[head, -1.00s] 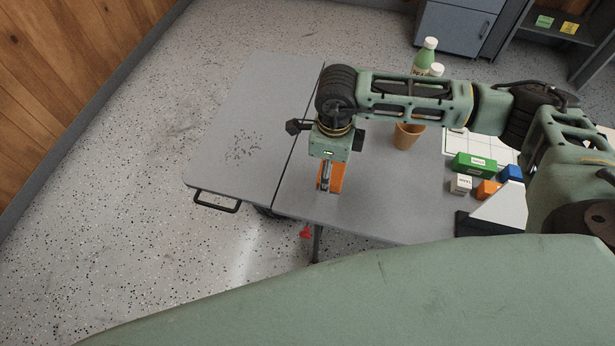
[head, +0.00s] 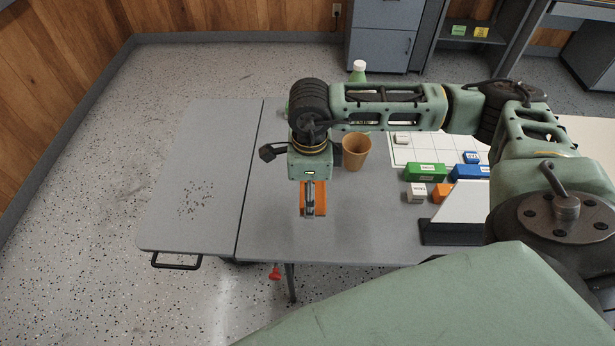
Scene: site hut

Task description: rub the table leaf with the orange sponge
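The table leaf (head: 185,140) is the grey left section of the table, level with the main top (head: 270,235) and divided from it by a dark seam. A patch of dark crumbs (head: 195,198) lies on the leaf. My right gripper (head: 311,210) points down over the main top, right of the seam. It is shut on the orange sponge (head: 321,197), which shows on both sides of the finger. I cannot tell whether the sponge touches the top. My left gripper is not in view.
A tan cup (head: 356,153) stands behind the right gripper, and a green bottle with a white cap (head: 359,68) is partly hidden by my arm. Green (head: 425,172), blue (head: 470,172) and white blocks (head: 416,192) lie at the right. A black handle (head: 176,262) juts from the leaf's front edge.

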